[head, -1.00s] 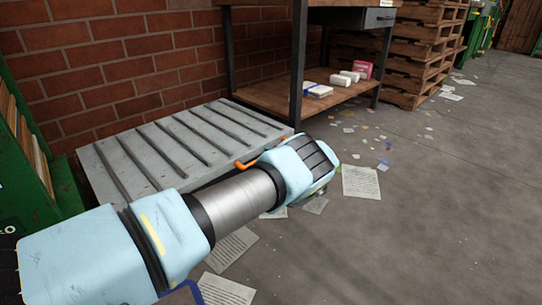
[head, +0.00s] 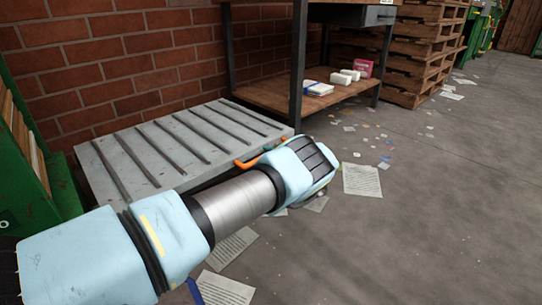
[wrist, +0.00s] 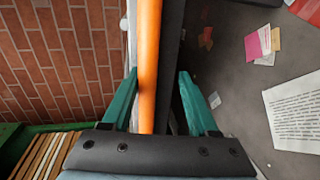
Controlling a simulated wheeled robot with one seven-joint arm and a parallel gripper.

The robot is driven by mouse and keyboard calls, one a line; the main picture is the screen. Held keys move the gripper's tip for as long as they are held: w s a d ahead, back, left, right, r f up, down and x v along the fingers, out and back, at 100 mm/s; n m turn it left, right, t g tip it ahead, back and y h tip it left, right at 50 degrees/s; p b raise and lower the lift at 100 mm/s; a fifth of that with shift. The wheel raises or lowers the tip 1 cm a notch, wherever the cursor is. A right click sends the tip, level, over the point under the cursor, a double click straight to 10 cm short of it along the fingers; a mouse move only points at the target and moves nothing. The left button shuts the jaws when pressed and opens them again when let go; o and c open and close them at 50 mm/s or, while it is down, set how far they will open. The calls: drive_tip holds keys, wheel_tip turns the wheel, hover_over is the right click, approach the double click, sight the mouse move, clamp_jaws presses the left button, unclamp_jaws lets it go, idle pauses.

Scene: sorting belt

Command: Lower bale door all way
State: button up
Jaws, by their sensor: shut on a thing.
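The bale door (head: 165,150) is a grey ribbed panel beside the brick wall in the head view. It lies about flat, with its far right edge near a table leg; its underside and any gap to the floor are hidden. Its orange handle (head: 247,163) shows at the right edge, partly behind my wrist. In the wrist view the handle (wrist: 149,60) runs as an orange bar between the two teal fingers of my gripper (wrist: 157,80). My gripper is shut on the handle. In the head view my wrist hides the fingers.
A green cabinet-like frame (head: 20,190) with stacked material stands at the left. A workbench (head: 270,92) with small boxes on its lower shelf stands behind the door, with wooden pallets (head: 418,55) beyond. Paper sheets (head: 362,181) litter the floor; the right side is open.

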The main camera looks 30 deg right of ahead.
drive_tip(key=shift+r, duration=0.15)
idle(0.3)
drive_tip(key=shift+s+d+r, duration=0.15)
drive_tip(key=shift+s, duration=0.1)
drive_tip(key=p+v, duration=0.4)
drive_tip(key=v, duration=0.6)
drive_tip(key=shift+s, duration=0.2)
